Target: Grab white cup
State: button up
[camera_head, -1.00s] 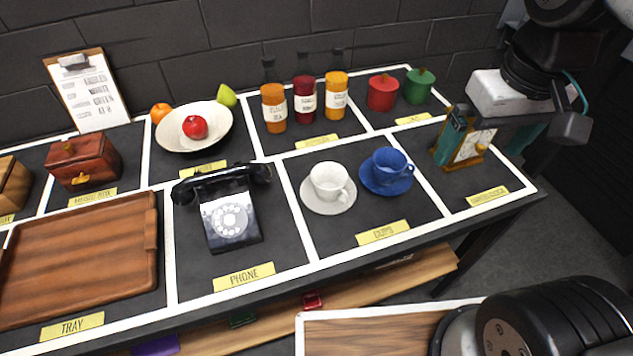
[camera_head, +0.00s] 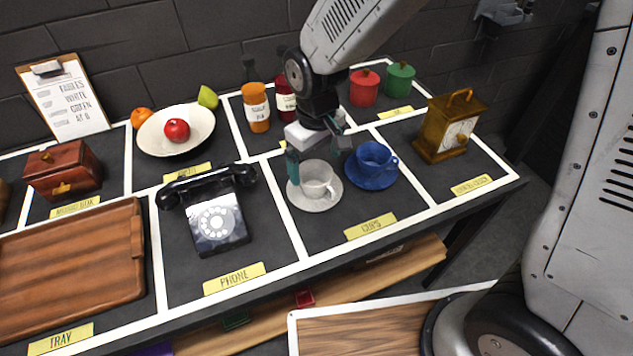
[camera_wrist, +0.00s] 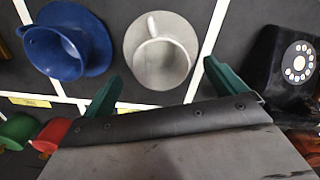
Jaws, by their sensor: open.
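The white cup (camera_head: 317,176) stands upright on a white saucer (camera_head: 310,203) in the cups section of the table. In the wrist view the white cup (camera_wrist: 160,60) is just beyond my fingertips, a little above the middle between them. My gripper (camera_head: 318,158) is open and empty, above and behind the cup. Its green fingers also show in the wrist view (camera_wrist: 160,80), spread apart on either side of the saucer's near edge. I cannot tell from the pictures whether a finger touches the saucer.
A blue cup (camera_head: 372,160) on a blue saucer stands close to the right. A black phone (camera_head: 218,225) is to the left. Bottles (camera_head: 256,106), red and green pots (camera_head: 399,78) and a brown clock (camera_head: 449,128) stand around the back and right.

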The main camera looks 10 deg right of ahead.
aim_at(316, 175)
notch_tip(316, 175, down, 5)
jog(key=shift+w+f, duration=0.1)
jog(key=shift+f, duration=0.1)
jog(key=c, duration=1.2)
jog(key=shift+o, duration=0.2)
